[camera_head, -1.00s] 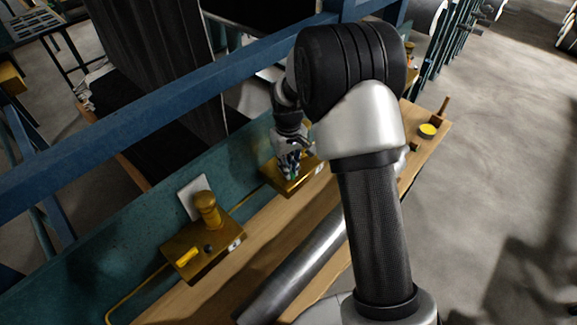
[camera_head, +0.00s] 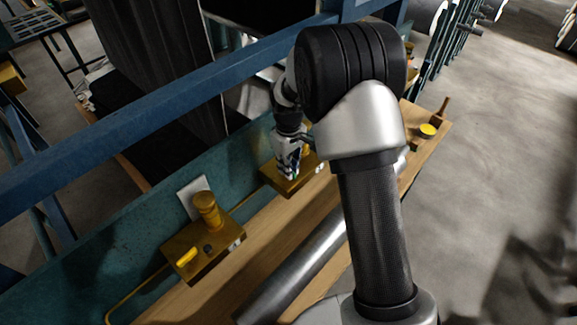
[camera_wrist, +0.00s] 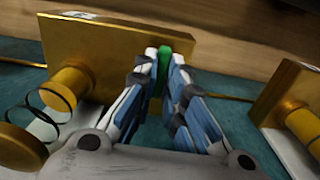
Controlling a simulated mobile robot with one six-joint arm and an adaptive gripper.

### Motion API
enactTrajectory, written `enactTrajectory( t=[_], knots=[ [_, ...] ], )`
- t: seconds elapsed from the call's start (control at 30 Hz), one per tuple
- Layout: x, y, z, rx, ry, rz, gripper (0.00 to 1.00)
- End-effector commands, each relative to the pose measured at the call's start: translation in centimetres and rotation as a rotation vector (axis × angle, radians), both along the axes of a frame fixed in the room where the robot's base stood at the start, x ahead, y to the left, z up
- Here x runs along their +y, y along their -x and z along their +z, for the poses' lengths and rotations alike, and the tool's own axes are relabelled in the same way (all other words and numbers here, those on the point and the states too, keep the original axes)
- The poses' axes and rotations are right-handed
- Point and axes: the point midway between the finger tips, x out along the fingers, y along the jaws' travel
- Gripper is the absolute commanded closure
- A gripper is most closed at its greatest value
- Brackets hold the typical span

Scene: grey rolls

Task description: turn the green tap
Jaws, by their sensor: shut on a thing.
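The green tap (camera_wrist: 163,62) shows in the wrist view as a narrow green strip between my fingertips, in front of a brass-coloured plate. My gripper (camera_wrist: 162,72) is shut on it, with a finger on either side. In the head view my gripper (camera_head: 287,172) reaches down to the farther brass box (camera_head: 309,183). The same box shows in the wrist view (camera_wrist: 105,38). The tap is mostly hidden by the fingers and can hardly be made out in the head view.
A nearer brass box (camera_head: 199,262) with a yellow lever and a knob (camera_head: 206,208) sits on the wooden bench (camera_head: 262,236). A metal roll (camera_head: 296,277) lies along the bench. A blue rail (camera_head: 150,112) crosses behind. A yellow button (camera_head: 428,130) is at the bench's far end.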

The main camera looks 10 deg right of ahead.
Motion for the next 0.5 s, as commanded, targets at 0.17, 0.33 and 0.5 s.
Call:
enactTrajectory(
  t=[0.17, 0.33, 0.5],
  knots=[
    [0.0, -0.04, 0.04, -0.001, 0.0, -0.001, 0.8],
    [0.0, -0.02, 0.02, -0.001, -0.001, -0.001, 0.69],
    [0.0, -0.01, 0.01, 0.0, 0.0, -0.001, 0.69]
  ],
)
